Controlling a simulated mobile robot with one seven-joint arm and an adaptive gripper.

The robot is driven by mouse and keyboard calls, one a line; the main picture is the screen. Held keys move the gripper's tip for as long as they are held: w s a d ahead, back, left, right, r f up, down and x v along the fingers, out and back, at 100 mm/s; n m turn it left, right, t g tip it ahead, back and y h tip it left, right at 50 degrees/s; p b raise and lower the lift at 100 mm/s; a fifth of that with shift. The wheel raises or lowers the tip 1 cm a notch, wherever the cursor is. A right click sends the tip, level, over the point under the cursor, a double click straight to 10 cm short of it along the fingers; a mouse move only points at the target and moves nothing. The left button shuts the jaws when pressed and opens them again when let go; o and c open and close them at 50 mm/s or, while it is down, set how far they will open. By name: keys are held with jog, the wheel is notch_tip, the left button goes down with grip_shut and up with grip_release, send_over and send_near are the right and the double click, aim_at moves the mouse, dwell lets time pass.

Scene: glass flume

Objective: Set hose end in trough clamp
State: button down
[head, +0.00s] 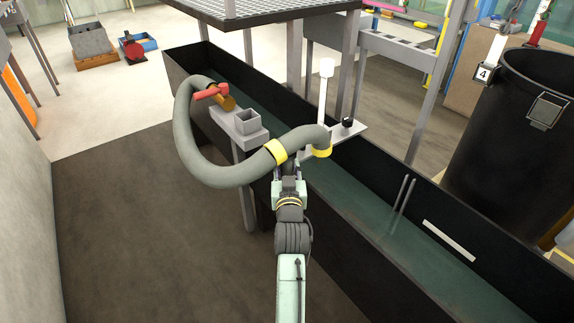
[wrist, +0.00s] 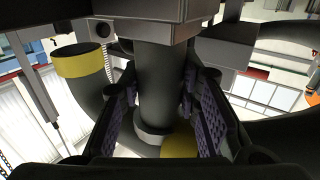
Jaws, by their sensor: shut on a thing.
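The thick grey hose (head: 207,165) loops from a red-handled fitting (head: 211,92) to its yellow-banded end (head: 322,150), which points down at the trough's near wall. That end also shows in the wrist view (wrist: 80,62), with its opening visible. The trough clamp (head: 345,131) appears as a pale plate with a black knob, beside the hose end; whether they touch is hidden. My gripper (head: 288,182) is below the hose's yellow collar (head: 276,151). In the wrist view, its fingers (wrist: 157,112) are around a dark round stem (wrist: 155,85) that meets a yellow band.
The long black trough (head: 450,222) runs diagonally, with a white post (head: 325,85) by the clamp. A square grey socket (head: 248,120) stands on a bracket left of it. A grated platform (head: 265,12) overhangs behind. A large black barrel (head: 510,150) is right.

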jog(key=shift+f+b, duration=0.4)
dwell(0.3)
